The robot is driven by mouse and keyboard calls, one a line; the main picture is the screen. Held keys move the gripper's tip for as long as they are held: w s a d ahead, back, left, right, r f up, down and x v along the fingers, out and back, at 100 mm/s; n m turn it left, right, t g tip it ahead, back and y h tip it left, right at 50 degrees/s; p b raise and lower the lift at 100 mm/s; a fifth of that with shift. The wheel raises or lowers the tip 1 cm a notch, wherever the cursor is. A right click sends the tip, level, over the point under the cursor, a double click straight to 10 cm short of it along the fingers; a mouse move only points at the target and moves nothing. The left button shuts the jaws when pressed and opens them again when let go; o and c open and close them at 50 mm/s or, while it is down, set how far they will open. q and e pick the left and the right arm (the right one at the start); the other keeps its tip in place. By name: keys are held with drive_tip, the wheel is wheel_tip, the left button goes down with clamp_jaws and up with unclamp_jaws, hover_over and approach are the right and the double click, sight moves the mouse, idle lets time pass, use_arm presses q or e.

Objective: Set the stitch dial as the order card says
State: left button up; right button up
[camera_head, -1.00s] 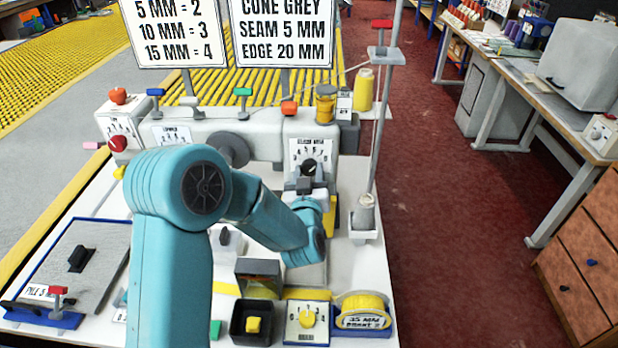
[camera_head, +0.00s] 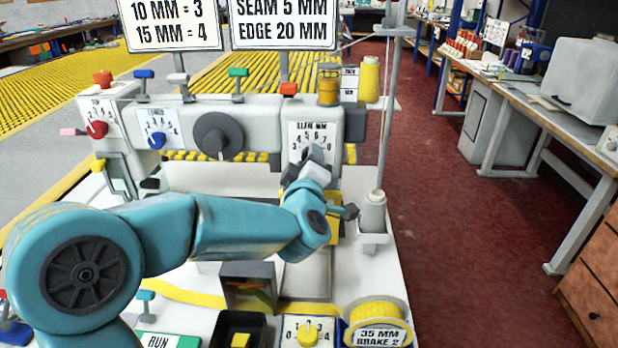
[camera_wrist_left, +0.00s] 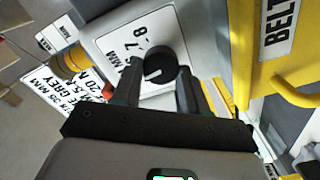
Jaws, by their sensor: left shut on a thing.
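A black round knob (camera_wrist_left: 160,62) with a pale slot sits on a white numbered plate (camera_wrist_left: 128,42) in the left wrist view; 7, 8 and "MM" are readable there. My left gripper (camera_wrist_left: 158,78) is shut on this knob, a finger on each side. In the head view the gripper (camera_head: 312,166) hides the knob and the lower part of the dial plate (camera_head: 313,137) on the machine's right end. The order card (camera_head: 283,22) reads "SEAM 5 MM, EDGE 20 MM". The chart (camera_head: 171,22) beside it reads "10 MM = 3, 15 MM = 4". Their tops are cut off.
A red dial (camera_head: 97,129), a blue dial (camera_head: 156,140) and a dark handwheel (camera_head: 218,136) are on the machine's left. A thread cone (camera_head: 373,212) stands right of my gripper. A yellow dial (camera_head: 308,334) and yellow spool (camera_head: 378,320) are at the front.

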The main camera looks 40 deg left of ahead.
use_arm(q)
drive_tip(key=shift+n+b, duration=0.8)
drive_tip(key=shift+b, duration=0.05)
drive_tip(key=shift+r, duration=0.1)
drive_tip(key=o, duration=1.1)
drive_tip(key=shift+a, duration=0.1)
drive_tip(key=shift+c, duration=0.2)
drive_tip(key=v, duration=1.6)
